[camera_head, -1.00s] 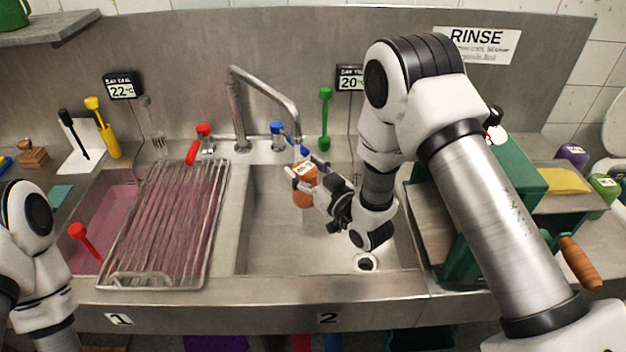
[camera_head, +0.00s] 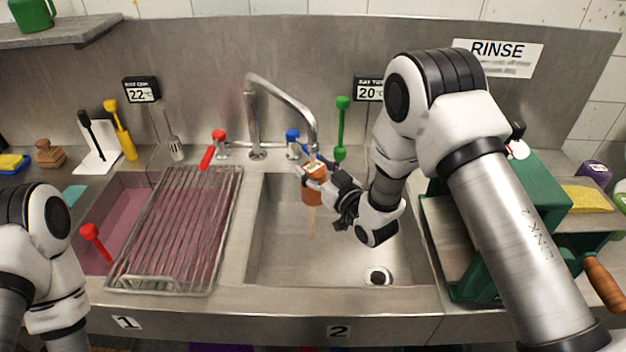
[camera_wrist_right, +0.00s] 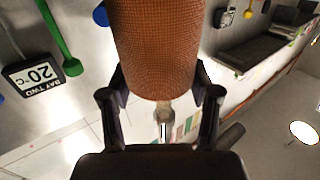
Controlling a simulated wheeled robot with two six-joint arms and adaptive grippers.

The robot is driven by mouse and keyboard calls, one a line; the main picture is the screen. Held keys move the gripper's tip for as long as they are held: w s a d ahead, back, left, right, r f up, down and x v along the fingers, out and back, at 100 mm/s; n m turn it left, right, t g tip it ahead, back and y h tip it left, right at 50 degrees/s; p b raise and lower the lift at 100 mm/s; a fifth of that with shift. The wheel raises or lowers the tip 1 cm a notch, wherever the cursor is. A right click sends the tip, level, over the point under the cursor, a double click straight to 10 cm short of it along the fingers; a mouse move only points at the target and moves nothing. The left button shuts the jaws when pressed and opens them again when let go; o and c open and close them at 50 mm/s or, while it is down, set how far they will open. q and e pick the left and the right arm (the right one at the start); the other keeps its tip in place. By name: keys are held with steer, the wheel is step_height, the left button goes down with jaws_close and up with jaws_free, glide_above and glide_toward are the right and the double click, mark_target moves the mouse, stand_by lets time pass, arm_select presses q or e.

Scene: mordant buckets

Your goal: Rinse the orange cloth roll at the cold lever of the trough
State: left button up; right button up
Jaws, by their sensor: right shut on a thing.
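The orange cloth roll (camera_head: 313,191) is upright in my right gripper (camera_head: 330,190), just under the tap spout (camera_head: 312,145) and above basin 2. In the right wrist view the roll (camera_wrist_right: 158,45) sits between the fingers. The trough's basin 2 (camera_head: 285,265) is grey with a round drain. My left arm shows at the lower left; its gripper is out of view.
A wire rack (camera_head: 175,230) lies over the pink-filled basin at left. The red lever (camera_head: 212,150) is left of the tap. A green-framed wringer (camera_head: 545,200) with a wooden handle stands right of basin 2. A green-handled tool (camera_head: 342,125) stands behind the basin.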

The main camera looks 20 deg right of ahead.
arm_select(q)
steer(key=shift+f, duration=0.1)
stand_by(0.3)
steer(key=shift+f, duration=0.15)
stand_by(0.4)
steer(key=shift+f+b, duration=0.1)
steer(key=shift+b, duration=0.25)
steer(key=shift+f, duration=0.15)
stand_by(0.3)
steer(key=shift+f, duration=0.15)
stand_by(0.4)
